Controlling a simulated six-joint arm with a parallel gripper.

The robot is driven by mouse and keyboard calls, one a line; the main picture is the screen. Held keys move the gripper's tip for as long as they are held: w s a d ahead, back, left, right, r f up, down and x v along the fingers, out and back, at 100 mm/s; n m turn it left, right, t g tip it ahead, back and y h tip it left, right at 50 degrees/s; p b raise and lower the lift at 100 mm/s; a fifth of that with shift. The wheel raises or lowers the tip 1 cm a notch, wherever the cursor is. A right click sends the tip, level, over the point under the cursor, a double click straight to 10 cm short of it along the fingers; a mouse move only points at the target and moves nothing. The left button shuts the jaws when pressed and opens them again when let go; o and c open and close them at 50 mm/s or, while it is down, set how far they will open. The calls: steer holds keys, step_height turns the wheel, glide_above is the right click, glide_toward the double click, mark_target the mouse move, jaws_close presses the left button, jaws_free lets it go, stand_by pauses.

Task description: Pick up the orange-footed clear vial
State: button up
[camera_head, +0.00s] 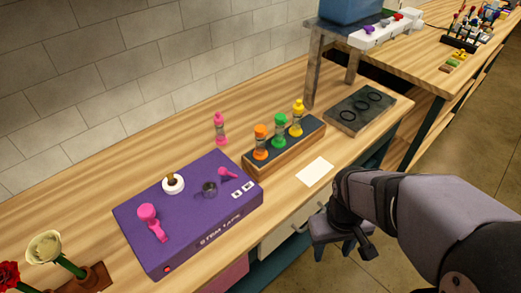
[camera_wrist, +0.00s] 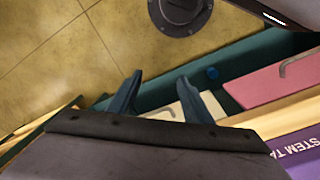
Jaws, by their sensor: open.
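The orange-footed clear vial (camera_head: 260,142), with an orange top, stands upright at the left end of a wooden rack (camera_head: 287,155) in the head view. A green vial (camera_head: 280,131) and a yellow vial (camera_head: 298,118) stand beside it in the same rack. My gripper (camera_head: 334,249) hangs in front of the table's front edge, right of and nearer than the rack, well apart from the vial. In the wrist view my gripper (camera_wrist: 160,77) has its two blue fingers apart, with nothing between them. The vial does not show in that view.
A purple stem-tape box (camera_head: 190,212) sits left of the rack. A pink vial (camera_head: 220,129) stands behind, near the wall. A white card (camera_head: 315,171) lies in front of the rack, and a dark plate with rings (camera_head: 360,107) lies right, near a stand's legs.

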steer(key=w+n+t+h+b, duration=0.1)
steer(key=w+n+h+b, duration=0.3)
steer(key=n, duration=0.5)
step_height(320, 180, up, 15)
steer(key=n+t+b, duration=0.3)
steer(key=n+t, duration=1)
steer(key=n, duration=0.7)
glide_above(259, 144)
steer(key=s+d, duration=0.1)
steer(key=s, duration=0.4)
steer(key=a+f, duration=0.1)
steer(key=a+f+n+y+p, duration=0.1)
steer(key=shift+w+a+f+n+g, duration=0.1)
steer(key=shift+a+f+n+g, duration=0.1)
steer(key=shift+f+n+g, duration=0.15)
steer(key=shift+a+f, duration=0.25)
steer(key=shift+f, duration=0.2)
steer(key=shift+p+x, duration=1)
steer(key=shift+x, duration=2.65)
steer(key=shift+d+f, duration=0.15)
